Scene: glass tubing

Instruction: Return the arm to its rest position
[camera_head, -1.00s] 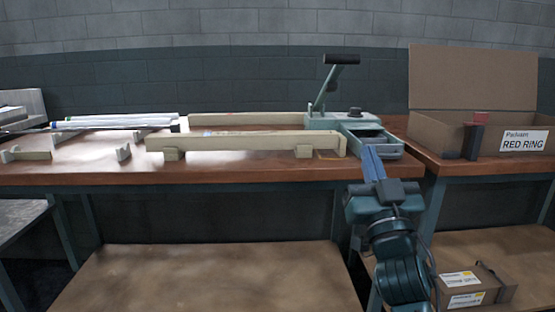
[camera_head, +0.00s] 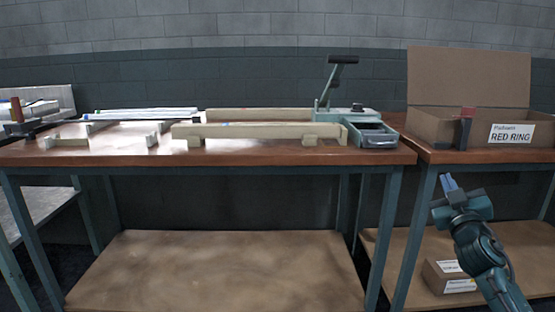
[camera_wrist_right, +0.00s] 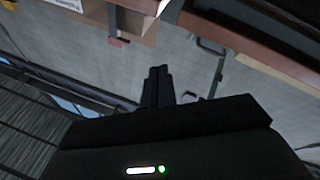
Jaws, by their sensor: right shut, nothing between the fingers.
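My right gripper (camera_head: 449,184) is in front of the benches at the lower right of the head view, below the tabletop edge. Its fingers are together with nothing between them, and it touches nothing that I can see. In the right wrist view the two dark fingers (camera_wrist_right: 157,86) lie side by side, empty. My left gripper is not in view.
A teal lever device (camera_head: 352,118) and pale rails (camera_head: 250,131) stand on the wooden bench (camera_head: 220,157). An open carton labelled RED RING (camera_head: 436,125) stands on the right bench. A small box (camera_head: 449,276) sits on the lower shelf. The floor shelf (camera_head: 220,265) is bare.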

